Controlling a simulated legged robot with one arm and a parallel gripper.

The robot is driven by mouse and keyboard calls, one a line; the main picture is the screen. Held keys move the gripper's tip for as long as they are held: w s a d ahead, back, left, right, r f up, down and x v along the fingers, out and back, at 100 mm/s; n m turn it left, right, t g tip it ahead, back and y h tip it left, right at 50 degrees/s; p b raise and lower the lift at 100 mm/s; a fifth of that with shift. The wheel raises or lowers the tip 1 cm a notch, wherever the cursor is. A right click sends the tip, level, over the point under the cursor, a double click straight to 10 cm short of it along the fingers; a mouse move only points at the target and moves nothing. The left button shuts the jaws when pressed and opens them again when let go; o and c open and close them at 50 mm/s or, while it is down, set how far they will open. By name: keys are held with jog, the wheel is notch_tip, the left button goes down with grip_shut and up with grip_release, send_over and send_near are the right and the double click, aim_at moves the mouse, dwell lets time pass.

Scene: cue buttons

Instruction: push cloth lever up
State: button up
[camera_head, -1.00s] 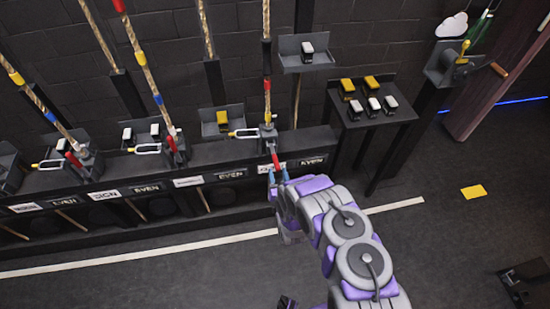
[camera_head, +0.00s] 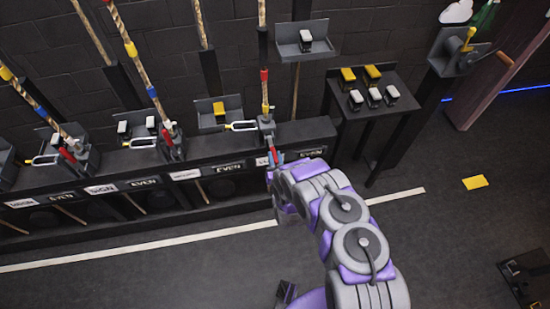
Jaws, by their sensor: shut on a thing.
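A lever with a red handle (camera_head: 272,147) hangs down from a grey bracket (camera_head: 267,125) at the right end of the low black bench. It slopes down toward me. A rope (camera_head: 263,80) with red and yellow bands rises from the bracket.
A black side table (camera_head: 388,85) with yellow and white buttons stands at the right. Dark floor (camera_head: 440,240) with a white line is open in front.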

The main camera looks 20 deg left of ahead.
jog(key=shift+f, duration=0.1)
grip_shut()
